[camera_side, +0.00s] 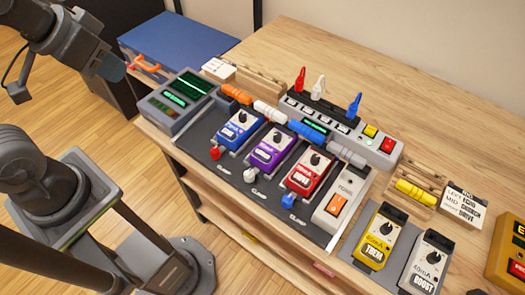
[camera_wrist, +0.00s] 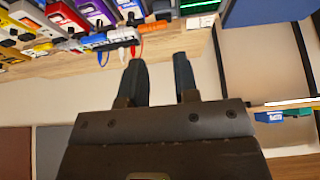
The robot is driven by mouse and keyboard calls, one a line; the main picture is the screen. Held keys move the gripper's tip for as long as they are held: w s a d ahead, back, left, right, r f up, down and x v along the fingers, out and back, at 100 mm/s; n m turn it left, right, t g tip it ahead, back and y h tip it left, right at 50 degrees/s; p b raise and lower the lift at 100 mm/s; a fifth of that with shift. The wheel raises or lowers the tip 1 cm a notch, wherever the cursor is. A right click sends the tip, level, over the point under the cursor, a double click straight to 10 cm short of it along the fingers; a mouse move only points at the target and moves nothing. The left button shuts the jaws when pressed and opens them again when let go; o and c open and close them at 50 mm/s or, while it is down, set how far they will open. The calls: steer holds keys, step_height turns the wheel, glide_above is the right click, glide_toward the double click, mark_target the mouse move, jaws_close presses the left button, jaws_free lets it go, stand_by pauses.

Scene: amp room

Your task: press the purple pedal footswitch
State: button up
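The purple pedal (camera_side: 272,150) sits on the dark board between the blue pedal (camera_side: 237,130) and the red pedal (camera_side: 307,172). It has a black knob at its back and a pale label lower down; its footswitch is too small to make out clearly. In the wrist view the purple pedal (camera_wrist: 97,12) shows near the top left, partly cut off. My gripper (camera_wrist: 158,62) has its two dark fingers apart with nothing between them. In the side view my gripper (camera_side: 112,68) is at the upper left, well away from the purple pedal.
Colored plugs lie in front of the pedals and colored cylinders behind them. A meter box (camera_side: 178,100) stands at the board's left, a power strip (camera_side: 340,125) behind. A blue case (camera_side: 185,45) is near my gripper. Yellow and white pedals stand at right.

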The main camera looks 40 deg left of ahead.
jaws_close()
stand_by(1.4)
